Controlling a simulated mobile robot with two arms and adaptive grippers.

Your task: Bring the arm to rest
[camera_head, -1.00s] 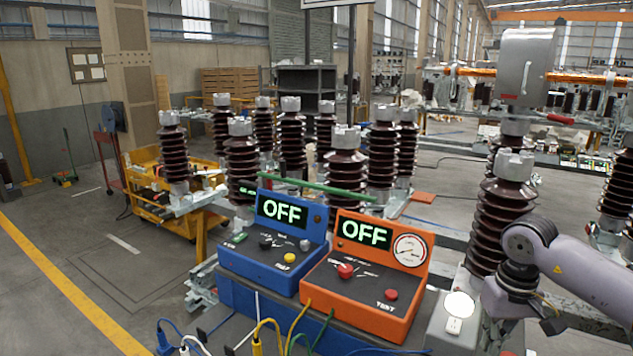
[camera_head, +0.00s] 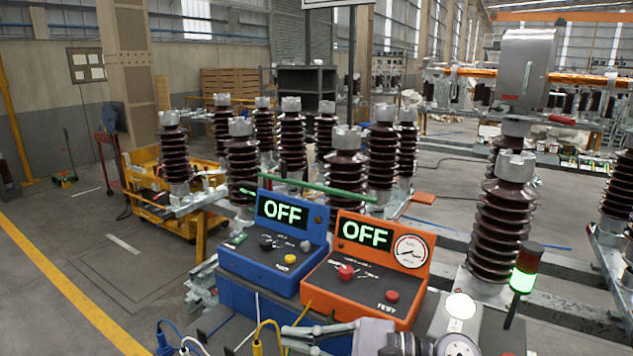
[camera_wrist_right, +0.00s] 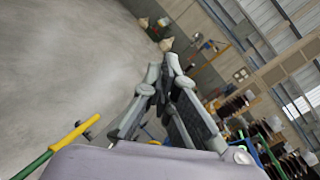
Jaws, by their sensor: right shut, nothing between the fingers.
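My right gripper (camera_head: 291,333) is low in the head view, in front of the orange test box (camera_head: 372,268), with its fingers pointing left. Its fingers are together and hold nothing. My left gripper is in neither view.
The blue box (camera_head: 272,243) and the orange box both read OFF. A signal lamp (camera_head: 524,280) glows green at right. Brown insulators (camera_head: 498,235) stand behind.

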